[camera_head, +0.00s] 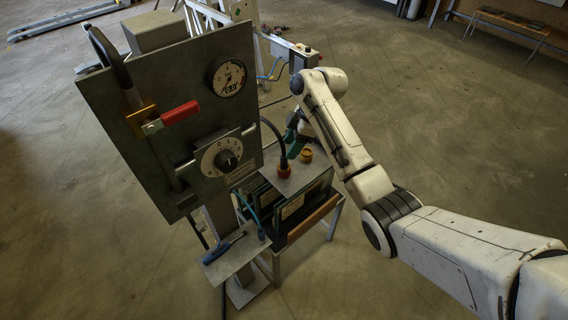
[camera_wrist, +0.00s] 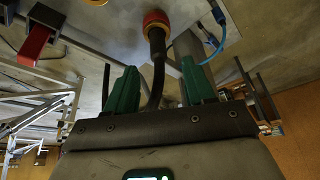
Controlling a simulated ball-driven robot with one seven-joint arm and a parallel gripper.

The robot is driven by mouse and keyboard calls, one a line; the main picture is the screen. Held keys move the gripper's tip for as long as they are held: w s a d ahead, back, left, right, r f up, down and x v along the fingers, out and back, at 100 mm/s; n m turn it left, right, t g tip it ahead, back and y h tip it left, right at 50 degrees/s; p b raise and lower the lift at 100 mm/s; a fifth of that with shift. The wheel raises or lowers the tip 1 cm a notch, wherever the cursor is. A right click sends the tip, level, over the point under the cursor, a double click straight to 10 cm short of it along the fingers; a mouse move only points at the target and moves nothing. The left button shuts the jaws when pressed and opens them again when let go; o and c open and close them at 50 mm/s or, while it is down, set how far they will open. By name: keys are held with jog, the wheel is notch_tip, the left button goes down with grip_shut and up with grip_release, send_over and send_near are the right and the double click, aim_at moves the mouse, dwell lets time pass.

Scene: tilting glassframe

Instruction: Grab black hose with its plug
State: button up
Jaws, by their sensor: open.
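The black hose (camera_head: 277,131) arcs out from beside the grey panel and ends in an orange plug (camera_head: 284,171) seated on the small table's grey top. My gripper (camera_head: 294,147), with green fingers, is just right of the hose and above the plug, partly hidden by my arm. In the wrist view my gripper (camera_wrist: 159,75) is open, and the hose (camera_wrist: 158,72) runs between the two green fingers in the picture. The red-orange plug (camera_wrist: 155,20) is beyond the fingertips. I cannot tell whether a finger touches the hose.
An orange-brown cap (camera_head: 306,156) sits right of the plug. The upright panel (camera_head: 165,110) carries a gauge (camera_head: 228,78), a red-handled lever (camera_head: 180,113) and a dial (camera_head: 222,158). A screwdriver (camera_head: 224,249) lies on a small shelf (camera_head: 235,262).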

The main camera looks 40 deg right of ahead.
aim_at(284, 157)
jog(key=shift+p+x, duration=0.45)
jog(key=shift+x, duration=2.8)
jog(key=shift+d, duration=0.15)
grip_shut()
